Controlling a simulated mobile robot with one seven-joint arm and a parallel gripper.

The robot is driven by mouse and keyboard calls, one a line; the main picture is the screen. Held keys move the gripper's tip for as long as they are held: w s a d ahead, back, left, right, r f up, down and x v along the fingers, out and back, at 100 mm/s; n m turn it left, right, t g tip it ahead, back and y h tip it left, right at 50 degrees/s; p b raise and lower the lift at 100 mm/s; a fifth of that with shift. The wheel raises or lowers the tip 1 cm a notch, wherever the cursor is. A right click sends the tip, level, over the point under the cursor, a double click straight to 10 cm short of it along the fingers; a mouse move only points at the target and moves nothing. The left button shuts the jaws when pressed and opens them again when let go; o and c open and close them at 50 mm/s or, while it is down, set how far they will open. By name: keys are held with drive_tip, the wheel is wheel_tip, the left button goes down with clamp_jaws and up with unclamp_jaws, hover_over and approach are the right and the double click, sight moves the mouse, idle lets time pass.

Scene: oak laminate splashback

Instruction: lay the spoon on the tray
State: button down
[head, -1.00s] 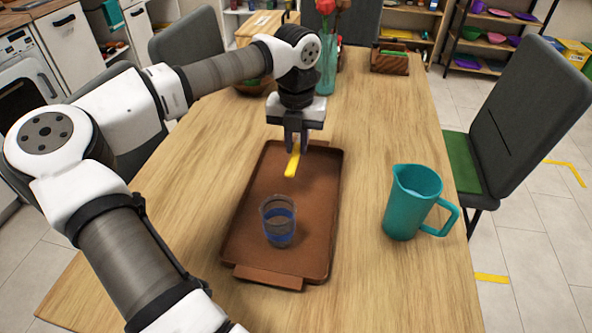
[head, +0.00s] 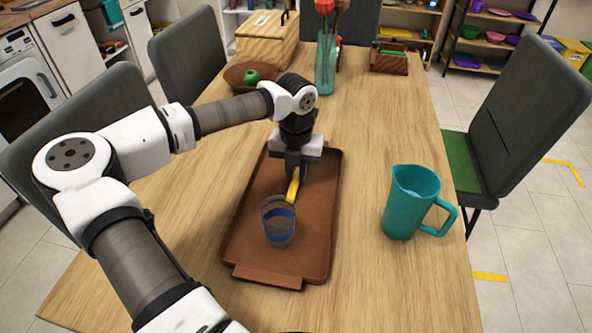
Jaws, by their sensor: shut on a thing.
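The yellow spoon (head: 293,187) is held between the fingers of my gripper (head: 294,172), which points down over the far half of the tray. The brown tray (head: 308,248) lies on the table. The spoon's near end hangs close behind a clear glass with a blue band (head: 279,228) that stands on the tray. I cannot tell whether the spoon touches the tray surface. The far part of the spoon is hidden by the fingers.
A teal jug (head: 412,203) stands right of the tray. Behind are a bowl (head: 240,77) with a green apple, a wooden box (head: 268,40), and a vase (head: 326,62) with flowers. Chairs stand around the table. The tray's right part is clear.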

sight(296, 176)
drive_tip(key=c, duration=1.3)
unclamp_jaws()
drive_tip(key=shift+c, duration=0.2)
wheel_tip(296, 176, up, 12)
drive_tip(key=shift+r, duration=0.1)
